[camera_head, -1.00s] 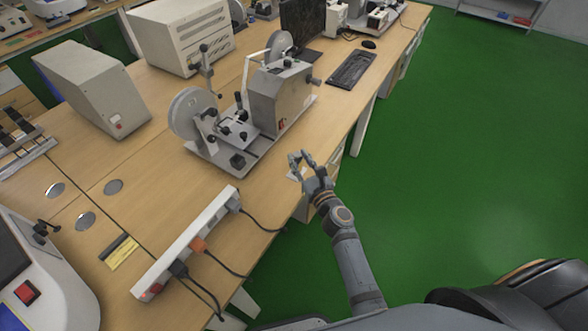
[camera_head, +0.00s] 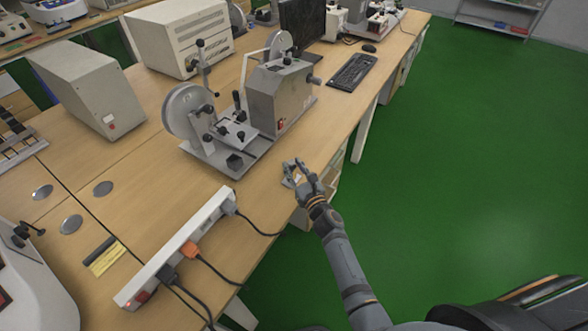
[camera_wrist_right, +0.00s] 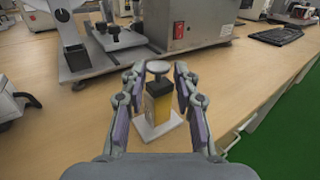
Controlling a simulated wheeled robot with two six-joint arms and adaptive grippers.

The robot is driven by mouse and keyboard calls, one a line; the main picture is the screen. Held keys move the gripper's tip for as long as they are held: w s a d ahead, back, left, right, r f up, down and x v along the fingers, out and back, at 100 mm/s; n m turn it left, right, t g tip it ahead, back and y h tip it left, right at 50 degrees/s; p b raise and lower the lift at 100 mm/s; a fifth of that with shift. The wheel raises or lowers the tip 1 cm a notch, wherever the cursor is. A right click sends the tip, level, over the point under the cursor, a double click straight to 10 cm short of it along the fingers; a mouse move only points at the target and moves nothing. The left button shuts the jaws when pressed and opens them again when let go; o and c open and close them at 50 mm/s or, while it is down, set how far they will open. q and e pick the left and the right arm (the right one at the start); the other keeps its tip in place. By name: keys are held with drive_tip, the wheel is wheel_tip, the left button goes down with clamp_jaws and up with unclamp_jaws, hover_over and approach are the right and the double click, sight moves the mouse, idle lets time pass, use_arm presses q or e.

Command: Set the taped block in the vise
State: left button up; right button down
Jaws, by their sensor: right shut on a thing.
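A small upright block with yellow and dark sides (camera_wrist_right: 158,100) and a round grey top stands between the fingers of my right gripper (camera_wrist_right: 159,101) in the right wrist view. My right gripper (camera_head: 296,172) is shut on it, low over the table's front edge. A pale flat plate (camera_wrist_right: 160,127) lies under the block; whether they touch is unclear. A grey machine with a handwheel (camera_head: 280,98) stands just beyond the gripper. Its base carries a black-knobbed clamp (camera_head: 233,133), which looks like the vise. My left gripper is out of view.
A white power strip (camera_head: 180,248) with plugged cables lies nearer on the table. A yellow-and-black item (camera_head: 104,258) lies left of it. A keyboard (camera_head: 352,70) and beige boxes (camera_head: 85,88) stand farther off. Bare wood (camera_head: 150,185) lies left of the machine.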

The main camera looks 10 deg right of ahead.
drive_tip(key=c, duration=1)
unclamp_jaws()
drive_tip(key=b+v, duration=0.2)
drive_tip(key=v, duration=1)
